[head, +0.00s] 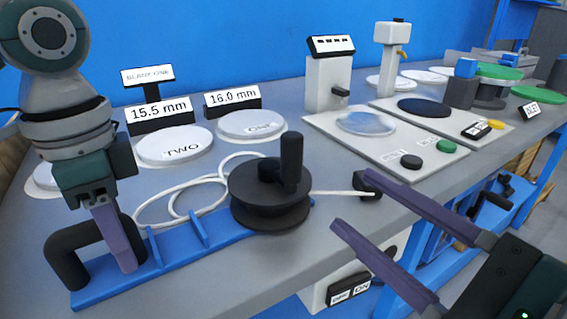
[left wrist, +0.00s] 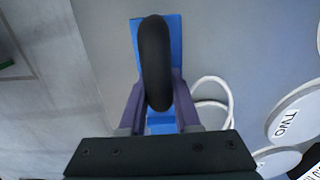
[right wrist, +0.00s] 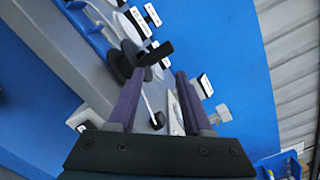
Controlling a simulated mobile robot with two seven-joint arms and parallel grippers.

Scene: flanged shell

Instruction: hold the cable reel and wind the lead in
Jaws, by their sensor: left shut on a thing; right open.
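The cable reel has a blue base plate (head: 180,262) on the bench's front part, with a black arched handle (head: 72,245) at its left end. A black drum (head: 262,209) sits at its right end, with an upright black crank knob (head: 291,160). The white lead (head: 190,184) loops behind the reel, and a length runs right from the drum to a small black block (head: 371,184). My left gripper (head: 122,255) is shut on the handle; the left wrist view shows the handle (left wrist: 155,62) between its fingers. My right gripper (head: 385,245) is open and empty, right of the drum, fingers pointing towards it.
White discs marked TWO (head: 172,146) and ONE (head: 252,126) lie behind the reel, with size signs (head: 160,112). A grey machine base (head: 385,145) with buttons stands to the right. A box with OFF and ON labels (head: 345,285) hangs below the bench's front edge.

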